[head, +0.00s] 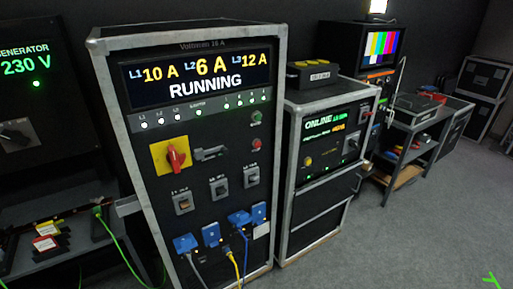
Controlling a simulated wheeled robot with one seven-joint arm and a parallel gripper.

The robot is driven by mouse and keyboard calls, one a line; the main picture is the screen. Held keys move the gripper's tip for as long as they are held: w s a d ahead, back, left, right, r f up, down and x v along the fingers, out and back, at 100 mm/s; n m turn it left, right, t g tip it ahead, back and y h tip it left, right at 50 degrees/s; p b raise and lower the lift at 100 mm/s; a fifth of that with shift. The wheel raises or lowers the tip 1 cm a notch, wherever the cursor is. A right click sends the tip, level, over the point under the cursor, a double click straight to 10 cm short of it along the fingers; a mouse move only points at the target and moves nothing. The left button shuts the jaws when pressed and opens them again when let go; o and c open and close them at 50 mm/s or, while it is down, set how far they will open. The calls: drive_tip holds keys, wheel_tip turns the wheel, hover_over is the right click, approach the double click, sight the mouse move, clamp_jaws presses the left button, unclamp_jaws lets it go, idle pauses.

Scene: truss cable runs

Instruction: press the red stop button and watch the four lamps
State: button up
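A tall black rack with a grey metal frame (282,95) stands in the middle of the head view. Its display (197,80) reads 10 A, 6 A, 12 A and RUNNING. A small red button (256,143) sits at the right of the panel, below a green button (257,117). A row of small lamps (239,101) below the display is lit whitish-green on the right; more lit lamps (161,122) stand to the left. A red rotary switch (175,157) on a yellow plate is at the left of the panel. My gripper is not in view.
Blue plugs (186,243) and cables hang at the rack's lower front. A green cable (118,243) runs down at the left, by the generator panel (38,135). A second rack (325,150) and a cart (415,125) stand right.

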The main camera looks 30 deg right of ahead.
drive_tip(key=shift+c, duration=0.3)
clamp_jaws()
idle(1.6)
